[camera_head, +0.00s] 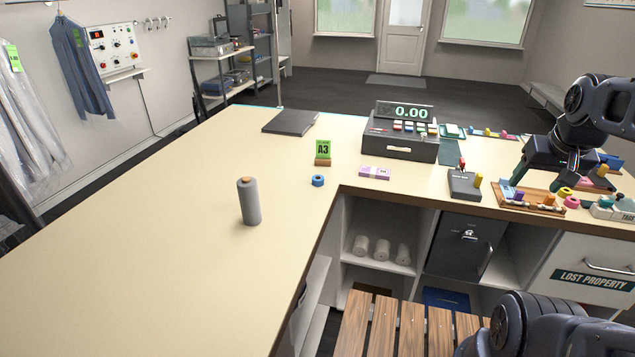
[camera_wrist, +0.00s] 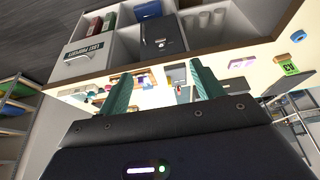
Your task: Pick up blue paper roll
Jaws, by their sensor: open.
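A small blue roll (camera_head: 318,180) lies on the counter near the inner corner, just in front of the green A3 sign. My gripper (camera_head: 543,177) is at the right side of the counter, above a wooden tray of small coloured items, well to the right of the blue roll. In the wrist view my gripper (camera_wrist: 163,86) shows two teal fingers spread apart with nothing held between them.
The A3 sign (camera_head: 323,152), a grey upright roll (camera_head: 249,201), a purple-white bundle (camera_head: 374,173) and a cash register (camera_head: 401,137) stand on the counter (camera_head: 130,270). A grey device (camera_head: 464,184) and the wooden tray (camera_head: 528,200) are further right. The counter's left part is clear.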

